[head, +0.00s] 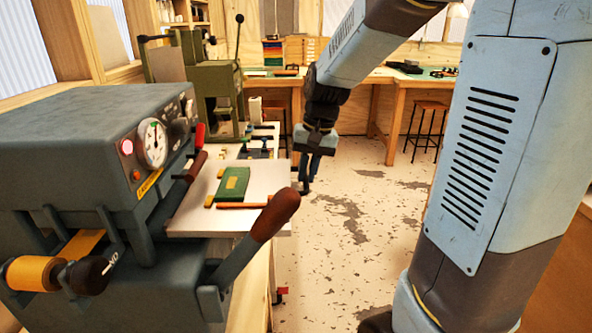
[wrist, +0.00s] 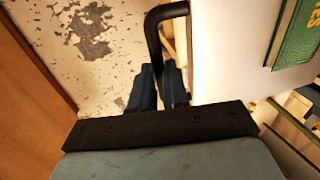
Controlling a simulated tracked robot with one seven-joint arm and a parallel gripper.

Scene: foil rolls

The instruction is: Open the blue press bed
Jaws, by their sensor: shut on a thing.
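The blue press (head: 75,165) stands at the left of the head view, with a gauge and a lit pink lamp on its front. Its pale flat bed (head: 255,172) sticks out from the press front, with a green book (head: 236,190) on it. In the wrist view the bed (wrist: 222,65) lies right of my gripper, with the green book (wrist: 298,35) at the upper right. My gripper (head: 312,172) is at the bed's outer edge. In the wrist view my gripper's fingers (wrist: 158,82) are closed around the black bent bed handle (wrist: 154,38).
A brown-knobbed lever (head: 275,215) rises in front of the bed. A gold foil roll (head: 38,273) hangs on the press's near side. A green machine (head: 200,75) stands behind. The worn floor (head: 350,220) right of the bed is open. Workbenches and stools line the back.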

